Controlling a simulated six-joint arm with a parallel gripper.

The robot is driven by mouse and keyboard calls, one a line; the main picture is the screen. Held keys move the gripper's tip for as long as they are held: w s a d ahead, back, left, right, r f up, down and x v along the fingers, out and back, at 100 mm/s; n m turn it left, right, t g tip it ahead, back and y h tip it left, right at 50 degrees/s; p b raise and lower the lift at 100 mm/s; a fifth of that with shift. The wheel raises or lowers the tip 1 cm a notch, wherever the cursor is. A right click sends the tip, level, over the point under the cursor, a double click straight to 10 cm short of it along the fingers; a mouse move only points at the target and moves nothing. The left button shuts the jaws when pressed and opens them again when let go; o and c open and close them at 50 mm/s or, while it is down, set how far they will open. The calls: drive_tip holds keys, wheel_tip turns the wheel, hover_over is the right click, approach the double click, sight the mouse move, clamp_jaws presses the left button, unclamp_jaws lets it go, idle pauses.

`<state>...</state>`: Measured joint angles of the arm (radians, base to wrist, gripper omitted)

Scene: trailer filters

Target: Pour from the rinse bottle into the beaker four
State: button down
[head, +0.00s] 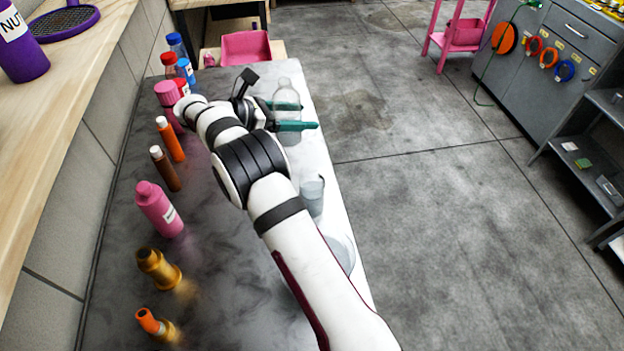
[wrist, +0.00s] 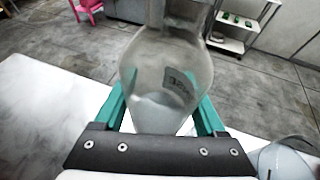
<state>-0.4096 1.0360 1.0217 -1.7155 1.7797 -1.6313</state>
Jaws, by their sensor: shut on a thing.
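My gripper (head: 304,115), with teal fingers, is shut on a clear, see-through bottle (head: 286,92), which I take as the rinse bottle. The bottle looks upright near the bench's right edge; whether its base touches the bench is unclear. In the wrist view the bottle (wrist: 165,75) stands between both fingers, with pale liquid low inside and a dark label. A small clear beaker (head: 312,197) holding greyish liquid stands nearer on the bench, right of my arm. A larger clear vessel (head: 342,250) is partly hidden behind my arm. No number is readable on either vessel.
The dark bench (head: 215,285) carries a row of bottles along its left side, including a pink bottle (head: 158,208), an orange bottle (head: 170,139) and a brass fitting (head: 158,268). A pink bin (head: 246,47) stands beyond the far end. Open floor lies right.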

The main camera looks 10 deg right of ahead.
drive_tip(key=shift+r, duration=0.1)
drive_tip(key=shift+r+m+t, duration=0.15)
drive_tip(key=shift+m+t, duration=0.35)
drive_tip(key=shift+m, duration=0.2)
drive_tip(key=shift+s+r+m+t+y, duration=0.15)
drive_tip(key=shift+m+t+y, duration=0.35)
drive_tip(key=shift+m+t, duration=0.45)
drive_tip(key=shift+s+d+f+m+t, duration=0.15)
drive_tip(key=shift+f+m+t, duration=0.1)
drive_tip(key=shift+f+m, duration=0.55)
drive_tip(key=shift+w+r+m+t, duration=0.25)
drive_tip(key=shift+r+m+t, duration=0.1)
drive_tip(key=shift+m+t, duration=0.25)
drive_tip(key=shift+w+a+f+m, duration=0.25)
drive_tip(key=shift+f+m, duration=0.2)
drive_tip(key=shift+f, duration=0.15)
drive_tip(key=shift+w+a+f+m+t, duration=0.1)
drive_tip(key=shift+w+f+m+t, duration=0.1)
drive_tip(key=shift+f+m+t, duration=0.25)
drive_tip(key=shift+w+a+f+m+t, duration=0.1)
drive_tip(key=shift+w+f+m+t, duration=0.1)
drive_tip(key=shift+f+m, duration=0.3)
idle(0.6)
drive_tip(key=shift+w+f+m+t, duration=0.15)
drive_tip(key=shift+m+t, duration=0.3)
drive_tip(key=shift+m, duration=0.1)
idle(2.2)
